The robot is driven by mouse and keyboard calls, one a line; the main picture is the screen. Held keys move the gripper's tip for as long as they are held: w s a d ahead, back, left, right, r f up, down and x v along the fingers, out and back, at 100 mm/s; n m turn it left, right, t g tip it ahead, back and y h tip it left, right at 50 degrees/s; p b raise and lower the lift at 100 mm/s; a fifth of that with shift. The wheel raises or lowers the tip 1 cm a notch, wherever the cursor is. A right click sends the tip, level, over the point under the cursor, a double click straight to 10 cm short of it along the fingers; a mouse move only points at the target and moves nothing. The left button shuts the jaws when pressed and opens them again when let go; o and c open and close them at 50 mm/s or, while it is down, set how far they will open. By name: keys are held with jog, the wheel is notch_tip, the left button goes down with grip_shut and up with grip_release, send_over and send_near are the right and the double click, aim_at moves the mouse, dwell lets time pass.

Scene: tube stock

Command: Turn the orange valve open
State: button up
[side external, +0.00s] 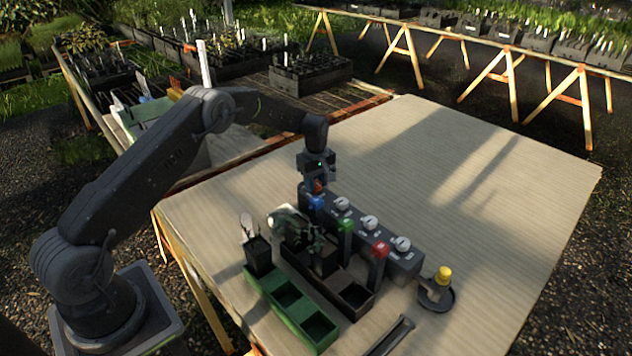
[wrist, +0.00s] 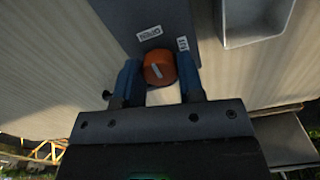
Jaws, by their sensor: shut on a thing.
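The orange valve (wrist: 159,67) is a round knob with a pale pointer line, on the end of a dark grey manifold box (wrist: 145,18). In the wrist view my gripper (wrist: 160,72) has its two blue fingers on either side of the knob, shut on it. The pointer line is slanted a little from the box's long direction. In the side view my gripper (side external: 317,186) points down at the far left end of the manifold (side external: 372,231), and the orange knob (side external: 318,187) shows only partly between the fingers.
A green tray (side external: 268,290) and a dark tray (side external: 330,292) with pots stand nearby. A yellow-topped item (side external: 443,275) stands at right. The table (side external: 480,190) behind is clear.

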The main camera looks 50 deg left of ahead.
dwell(0.4)
jog(key=o, duration=0.9)
notch_tip(320, 180, up, 14)
jog(key=shift+f, duration=0.1)
notch_tip(320, 180, up, 11)
jog(key=m+t, duration=0.2)
jog(key=m, duration=0.2)
send_over(316, 183)
jog(key=s+d, duration=0.6)
jog(key=s, duration=0.1)
jog(key=s+d+r+m, duration=0.4)
jog(key=s+r, duration=0.2)
jog(key=s, duration=0.3)
jog(key=s+d+f+m+t, duration=0.1)
jog(key=s+d+m, duration=0.1)
jog(key=s, duration=0.5)
jog(key=s+d+f+m+t, duration=0.1)
jog(key=s+d+m, duration=0.1)
jog(key=s, duration=0.5)
jog(key=s+d+f+m+t, duration=0.1)
jog(key=s+d+m, duration=0.1)
jog(key=s, duration=0.5)
jog(key=shift+d+f+m+t, duration=0.1)
jog(key=shift+m+t, duration=0.2)
jog(key=shift+m, duration=0.6)
